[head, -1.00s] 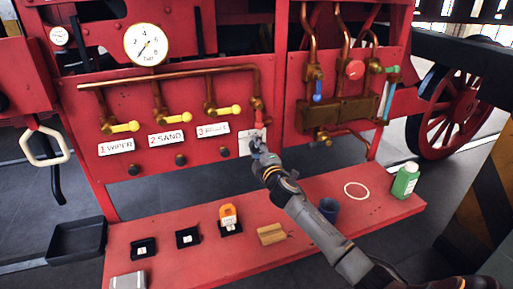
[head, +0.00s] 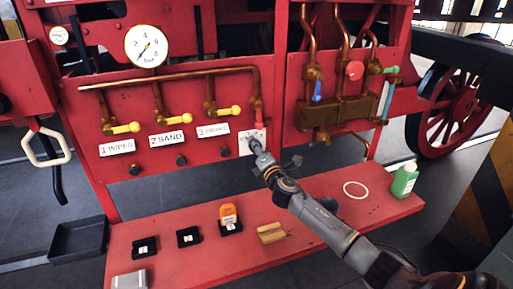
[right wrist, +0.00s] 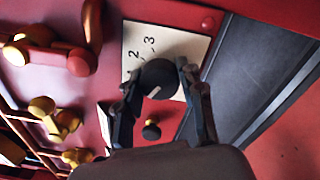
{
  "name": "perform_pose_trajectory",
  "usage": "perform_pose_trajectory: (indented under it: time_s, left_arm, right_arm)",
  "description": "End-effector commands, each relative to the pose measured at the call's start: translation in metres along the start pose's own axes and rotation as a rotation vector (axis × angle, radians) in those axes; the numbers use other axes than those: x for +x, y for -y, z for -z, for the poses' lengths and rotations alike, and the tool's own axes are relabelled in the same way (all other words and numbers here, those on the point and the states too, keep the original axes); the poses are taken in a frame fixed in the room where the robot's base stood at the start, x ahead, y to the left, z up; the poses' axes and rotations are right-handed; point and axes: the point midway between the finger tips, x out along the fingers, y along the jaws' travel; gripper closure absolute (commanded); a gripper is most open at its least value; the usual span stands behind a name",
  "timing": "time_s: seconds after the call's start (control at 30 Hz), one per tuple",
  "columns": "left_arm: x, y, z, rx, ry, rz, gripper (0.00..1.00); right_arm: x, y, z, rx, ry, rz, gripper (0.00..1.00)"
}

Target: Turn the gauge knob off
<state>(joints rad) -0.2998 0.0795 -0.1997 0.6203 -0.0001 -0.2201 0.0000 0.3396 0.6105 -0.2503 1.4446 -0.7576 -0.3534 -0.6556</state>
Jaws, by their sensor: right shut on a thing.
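The gauge knob (right wrist: 160,77) is a round black knob with a short white mark, on a white plate (right wrist: 143,45) with the digits 2 and 3 showing. The white mark lies on the knob's lower part in the right wrist view. My right gripper (right wrist: 160,82) has one finger on each side of the knob and is shut on it. In the head view my right gripper (head: 254,146) is at the plate (head: 245,149) and hides the knob. The round white gauge (head: 146,46) sits higher on the red panel, at the left. My left gripper is out of view.
Yellow-handled valves sit left of the plate, over labels such as SAND (head: 168,139). A red handle (head: 258,118) is just above my gripper. The red bench (head: 190,264) below holds an orange item (head: 228,214), a wooden block (head: 270,233) and a green bottle (head: 404,180).

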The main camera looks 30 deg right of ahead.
Motion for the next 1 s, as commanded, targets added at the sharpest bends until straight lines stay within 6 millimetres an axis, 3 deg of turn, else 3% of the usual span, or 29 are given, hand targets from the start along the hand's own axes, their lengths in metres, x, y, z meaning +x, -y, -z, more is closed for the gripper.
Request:
perform_pose_trajectory:
  time_s: [0.43, 0.47, 0.53, 1.0]
  left_arm:
    - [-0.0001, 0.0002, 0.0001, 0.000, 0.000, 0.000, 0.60]
    - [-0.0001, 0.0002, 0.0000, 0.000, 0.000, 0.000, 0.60]
    - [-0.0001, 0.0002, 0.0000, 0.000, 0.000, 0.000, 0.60]
    - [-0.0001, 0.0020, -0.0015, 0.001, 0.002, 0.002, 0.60]
  right_arm:
    - [-0.0002, 0.0005, 0.0007, -0.013, -0.002, 0.000, 0.93]
    - [-0.0002, 0.0006, 0.0007, -0.013, -0.002, 0.000, 0.56]
    - [-0.0002, 0.0006, 0.0006, -0.012, -0.002, 0.000, 0.41]
    - [-0.0084, 0.0007, 0.0005, -0.011, -0.002, 0.000, 0.38]
